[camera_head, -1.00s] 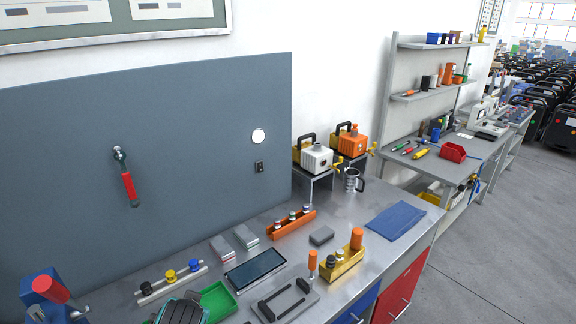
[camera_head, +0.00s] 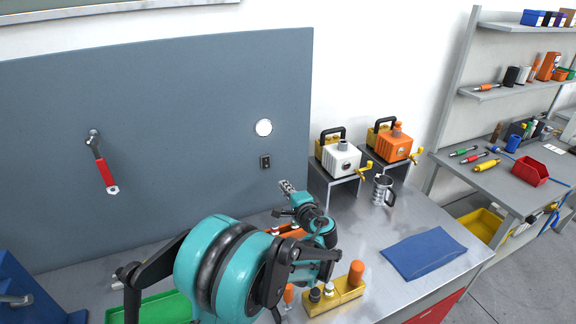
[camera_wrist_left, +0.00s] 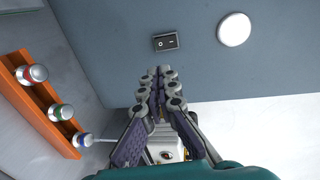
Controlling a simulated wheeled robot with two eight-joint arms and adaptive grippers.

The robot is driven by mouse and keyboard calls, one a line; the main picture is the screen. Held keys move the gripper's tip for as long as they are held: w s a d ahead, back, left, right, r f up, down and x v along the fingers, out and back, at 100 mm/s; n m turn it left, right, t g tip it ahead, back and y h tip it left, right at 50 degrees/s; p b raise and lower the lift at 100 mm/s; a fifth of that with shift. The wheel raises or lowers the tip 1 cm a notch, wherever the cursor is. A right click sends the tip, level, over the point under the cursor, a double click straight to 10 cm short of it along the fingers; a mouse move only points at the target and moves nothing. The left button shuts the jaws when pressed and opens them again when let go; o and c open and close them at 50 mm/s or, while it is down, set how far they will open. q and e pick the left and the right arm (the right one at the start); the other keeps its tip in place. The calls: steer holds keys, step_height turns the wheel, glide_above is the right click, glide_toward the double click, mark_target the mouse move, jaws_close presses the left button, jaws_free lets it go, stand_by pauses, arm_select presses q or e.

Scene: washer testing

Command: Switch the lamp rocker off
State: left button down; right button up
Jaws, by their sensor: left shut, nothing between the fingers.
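The lamp rocker (camera_head: 265,161) is a small black switch on the grey-blue back panel, below a round white lamp (camera_head: 263,128). My left gripper (camera_head: 287,186) is in front of the panel, below and a little right of the rocker in the head view. Its fingers (camera_wrist_left: 160,72) are shut and empty, apart from the rocker in the wrist view. My right gripper is not in view.
An orange rack (camera_wrist_left: 42,100) with several capped bottles is close to the left gripper. A white pump (camera_head: 341,158) and an orange pump (camera_head: 391,143) stand on metal stands to the right. A red-handled wrench (camera_head: 102,165) hangs on the panel. The blue cloth (camera_head: 424,252) lies flat.

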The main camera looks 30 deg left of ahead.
arm_select(q)
steer(key=shift+s+a, duration=0.1)
steer(key=shift+s, duration=0.05)
steer(key=b, duration=0.3)
glide_toward(266, 166)
steer(key=x, duration=0.5)
steer(key=shift+w+f, duration=0.15)
steer(key=shift+w, duration=0.05)
steer(key=shift+x, duration=0.8)
